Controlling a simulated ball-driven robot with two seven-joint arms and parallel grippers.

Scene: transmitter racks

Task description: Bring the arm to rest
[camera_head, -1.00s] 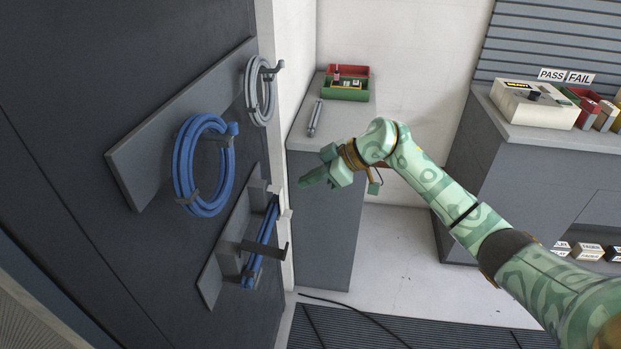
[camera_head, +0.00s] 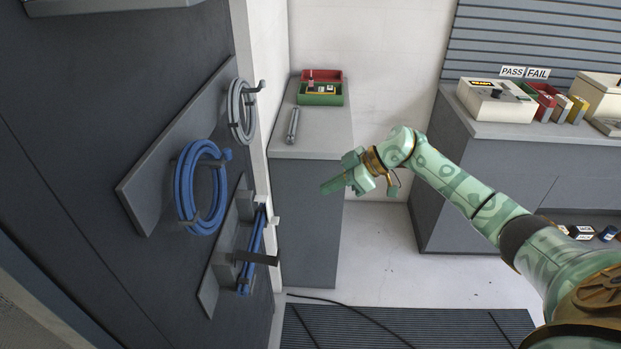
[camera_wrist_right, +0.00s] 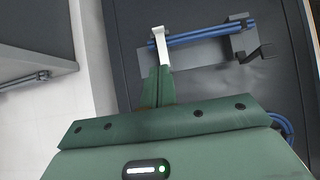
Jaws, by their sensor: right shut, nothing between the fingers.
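My right gripper (camera_head: 329,188) is shut and empty, held in the air in front of the grey cabinet (camera_head: 305,225) and pointing left towards the wall panel. The right wrist view also shows the right gripper (camera_wrist_right: 158,75), its fingers together. Behind the fingertips in that view is a light hook end on the lower bracket (camera_wrist_right: 190,58); I cannot tell from it how far apart they are. In the head view the fingers are clear of the bracket (camera_head: 222,240). My right arm reaches in from the lower right. My left gripper is not in view.
A blue coil (camera_head: 185,190) and a grey coil (camera_head: 236,112) hang on the left panel. A blue cable (camera_head: 254,240) lies in the lower bracket. A red and green tray (camera_head: 321,99) and a grey rod (camera_head: 293,125) are on the cabinet. A bench (camera_head: 500,130) stands right.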

